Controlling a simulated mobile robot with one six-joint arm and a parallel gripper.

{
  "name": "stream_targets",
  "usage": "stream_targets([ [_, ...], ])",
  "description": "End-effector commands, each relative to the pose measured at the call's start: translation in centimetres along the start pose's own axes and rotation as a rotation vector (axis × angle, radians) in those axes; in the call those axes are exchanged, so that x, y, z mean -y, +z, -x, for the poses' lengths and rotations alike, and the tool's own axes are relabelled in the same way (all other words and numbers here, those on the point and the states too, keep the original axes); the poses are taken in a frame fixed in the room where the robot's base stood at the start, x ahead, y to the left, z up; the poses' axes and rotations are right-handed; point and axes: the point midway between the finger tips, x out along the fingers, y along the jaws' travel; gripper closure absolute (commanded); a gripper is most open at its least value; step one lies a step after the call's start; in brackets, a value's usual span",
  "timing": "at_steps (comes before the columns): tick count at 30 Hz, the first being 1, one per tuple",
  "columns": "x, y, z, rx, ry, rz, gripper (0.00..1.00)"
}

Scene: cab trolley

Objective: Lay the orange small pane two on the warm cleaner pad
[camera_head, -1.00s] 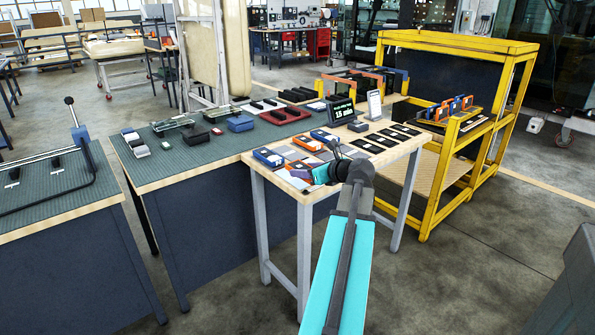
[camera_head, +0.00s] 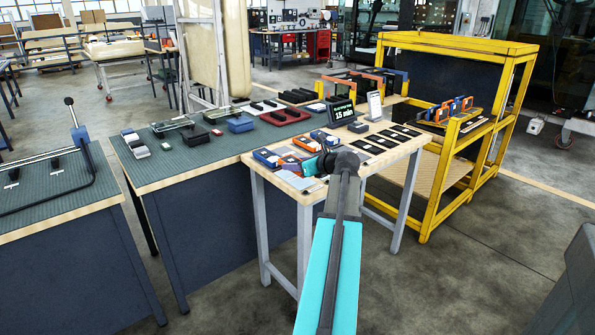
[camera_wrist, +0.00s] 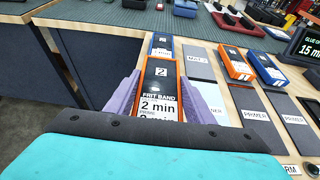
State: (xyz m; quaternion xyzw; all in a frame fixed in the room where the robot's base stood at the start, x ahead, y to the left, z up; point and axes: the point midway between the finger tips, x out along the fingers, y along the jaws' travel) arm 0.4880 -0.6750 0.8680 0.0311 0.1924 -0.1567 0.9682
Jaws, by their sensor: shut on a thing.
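My gripper (camera_wrist: 160,82), with purple fingers, is shut on an orange-framed pane (camera_wrist: 160,78). The pane has a dark face, a "2" label and a white card reading "FRIT BAND 2 min". In the head view the held pane (camera_head: 290,163) is over the front left part of the light wooden table.
A blue pane (camera_wrist: 162,43) lies just beyond the held one. Another orange pane (camera_wrist: 237,64) and a blue pane (camera_wrist: 266,68) lie to the right. Dark primer pads (camera_wrist: 259,122) line the right side. A display (camera_head: 342,112) stands behind; a yellow rack (camera_head: 437,185) is at right.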

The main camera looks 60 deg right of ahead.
Motion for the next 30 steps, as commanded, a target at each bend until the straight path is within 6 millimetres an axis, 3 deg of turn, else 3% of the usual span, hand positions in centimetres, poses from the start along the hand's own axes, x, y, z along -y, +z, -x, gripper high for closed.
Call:
stream_targets([
  [4, 0.4, 0.4, -1.2, 0.001, 0.001, 0.000, 0.80],
  [12, 0.3, -2.7, -2.3, 0.001, 0.000, -0.001, 0.80],
  [27, 0.3, -3.2, -2.4, 0.000, 0.000, -0.001, 0.80],
  [28, 0.3, -3.2, -2.4, 0.000, 0.000, -0.001, 0.47],
  [30, 0.3, -3.2, -2.4, 0.000, 0.000, -0.001, 0.35],
])
